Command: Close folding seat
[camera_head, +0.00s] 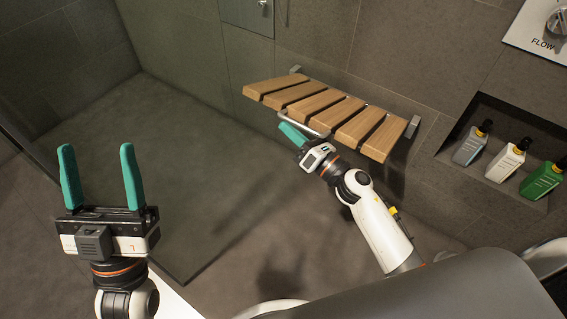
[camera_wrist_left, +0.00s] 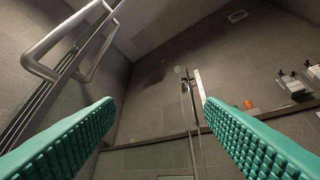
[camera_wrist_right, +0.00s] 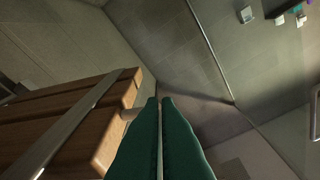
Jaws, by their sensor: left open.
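The folding seat (camera_head: 313,104) has several light wooden slats on a metal frame and is fixed to the tiled wall. It is down, sticking out from the wall. My right gripper (camera_head: 290,134) is at the seat's front edge, low and near its left half. In the right wrist view its green fingers (camera_wrist_right: 161,100) lie together with nothing seen between them. The seat (camera_wrist_right: 75,115) fills the left of that view, close beside the fingertips; contact cannot be told. My left gripper (camera_head: 97,148) is open and empty, raised at the left, far from the seat.
A wall niche (camera_head: 480,185) at the right holds a grey bottle (camera_head: 469,148), a white bottle (camera_head: 505,163) and a green bottle (camera_head: 541,181). A glass panel edge stands at the left. The shower floor (camera_head: 190,130) left of the seat is clear.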

